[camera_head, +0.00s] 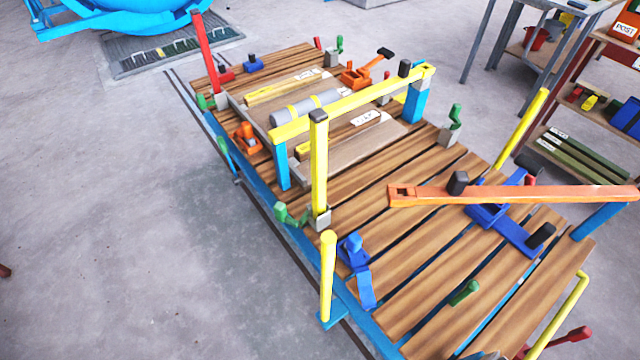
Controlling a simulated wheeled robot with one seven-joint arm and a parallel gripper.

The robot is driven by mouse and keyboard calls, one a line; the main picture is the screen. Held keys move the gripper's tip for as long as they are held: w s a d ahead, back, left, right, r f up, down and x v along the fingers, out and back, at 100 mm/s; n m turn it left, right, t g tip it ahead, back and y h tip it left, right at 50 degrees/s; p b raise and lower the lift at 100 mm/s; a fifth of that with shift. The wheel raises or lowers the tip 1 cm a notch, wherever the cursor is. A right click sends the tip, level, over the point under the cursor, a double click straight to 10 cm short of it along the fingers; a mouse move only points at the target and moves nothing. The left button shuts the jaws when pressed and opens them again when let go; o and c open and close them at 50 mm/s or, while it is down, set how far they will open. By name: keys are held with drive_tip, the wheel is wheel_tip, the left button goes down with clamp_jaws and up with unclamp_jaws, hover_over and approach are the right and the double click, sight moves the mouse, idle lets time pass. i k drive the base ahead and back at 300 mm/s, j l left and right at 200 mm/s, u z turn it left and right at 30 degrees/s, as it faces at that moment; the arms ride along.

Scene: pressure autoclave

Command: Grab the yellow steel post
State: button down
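Several yellow posts stand on a wood-slatted cart with a blue frame (250,190). A square yellow post (319,170) stands upright in a grey socket with a green handle at its base, in front of a horizontal yellow bar (365,98). A round yellow post (327,280) rises from a blue bracket at the cart's near-left edge. Another yellow post (522,130) leans at the far-right edge. A bent yellow rail (560,318) is at the lower right. I cannot tell which one is the named post. My gripper is not in view.
An orange bar (520,196) crosses the cart's right part above blue clamps (490,215). A red post (202,55) stands at the far-left corner. A shelf (590,120) with a "POST" sign is at the right.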

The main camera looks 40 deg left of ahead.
sight(318, 117)
drive_tip(key=j+u, duration=0.2)
drive_tip(key=j, duration=2.15)
drive_tip(key=k, duration=0.05)
